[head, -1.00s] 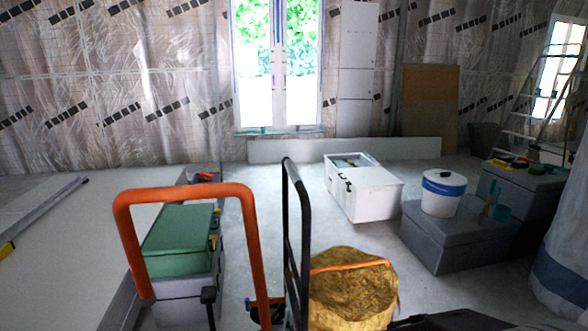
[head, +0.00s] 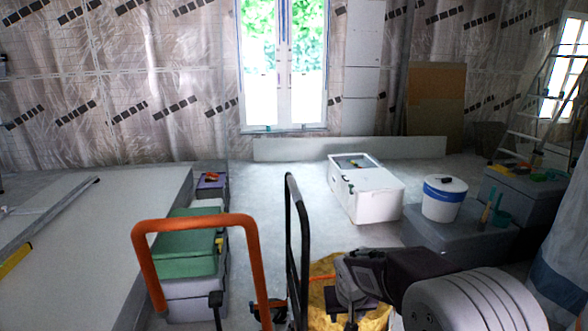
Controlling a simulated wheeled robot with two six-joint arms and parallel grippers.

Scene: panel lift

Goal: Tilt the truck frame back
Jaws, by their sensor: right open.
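The truck frame shows as an orange tube hoop (head: 195,224) at lower left centre, with a narrow black hoop (head: 291,215) to its right. Both stand upright, and their lower parts run out of the picture. My right gripper (head: 342,305) is open at the bottom centre, to the right of the black hoop, with a visible gap between them. My left gripper is not in view.
Green (head: 186,255) and grey boxes stand behind the orange hoop, beside a large pale panel (head: 90,230). A white cabinet (head: 365,195) lies beyond. A white bucket (head: 443,202) stands on a grey box (head: 440,237) at right. Bare floor (head: 262,190) runs towards the window.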

